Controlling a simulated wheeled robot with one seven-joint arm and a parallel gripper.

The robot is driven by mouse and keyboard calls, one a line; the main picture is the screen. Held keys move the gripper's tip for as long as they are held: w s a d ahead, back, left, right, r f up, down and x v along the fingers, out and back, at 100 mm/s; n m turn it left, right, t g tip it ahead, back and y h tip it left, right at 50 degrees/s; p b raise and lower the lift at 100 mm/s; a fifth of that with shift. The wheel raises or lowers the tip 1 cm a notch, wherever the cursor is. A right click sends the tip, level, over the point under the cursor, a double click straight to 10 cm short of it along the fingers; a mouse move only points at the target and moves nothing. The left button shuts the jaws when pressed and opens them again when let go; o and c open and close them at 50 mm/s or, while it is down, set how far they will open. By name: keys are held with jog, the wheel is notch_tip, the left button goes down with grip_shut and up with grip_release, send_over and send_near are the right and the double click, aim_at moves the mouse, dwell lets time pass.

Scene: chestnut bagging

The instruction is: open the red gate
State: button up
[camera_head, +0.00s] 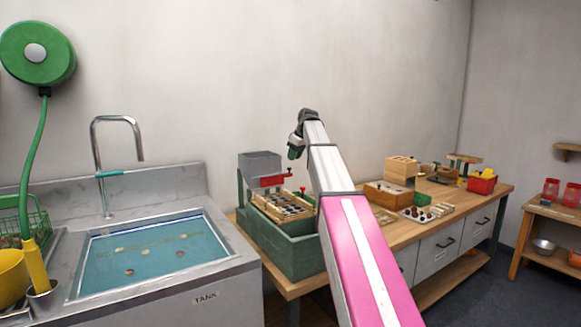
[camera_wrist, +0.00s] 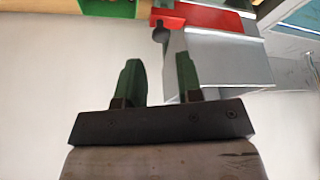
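The red gate (camera_head: 274,181) is a red plate at the bottom of the grey hopper (camera_head: 262,163), with a small knob at its right end. In the wrist view the red gate (camera_wrist: 212,18) lies at the top, with a dark knob (camera_wrist: 161,34) beside the grey hopper (camera_wrist: 225,62). My gripper (camera_head: 294,152) is raised above and to the right of the hopper. In the wrist view my gripper (camera_wrist: 160,62) has its two green fingers apart, with nothing held. The knob appears beyond the gap between the fingertips; I cannot tell the distance. No contact shows.
A green box with a wooden slotted tray (camera_head: 283,206) stands under the hopper on the workbench (camera_head: 408,232). A sink with water (camera_head: 150,255) is at the left. Wooden boxes (camera_head: 388,194) and a red bin (camera_head: 481,184) stand farther right. The wall is close behind.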

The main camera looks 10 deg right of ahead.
jog(key=x, duration=0.5)
jog(key=shift+a+f, duration=0.1)
jog(key=shift+f, duration=0.2)
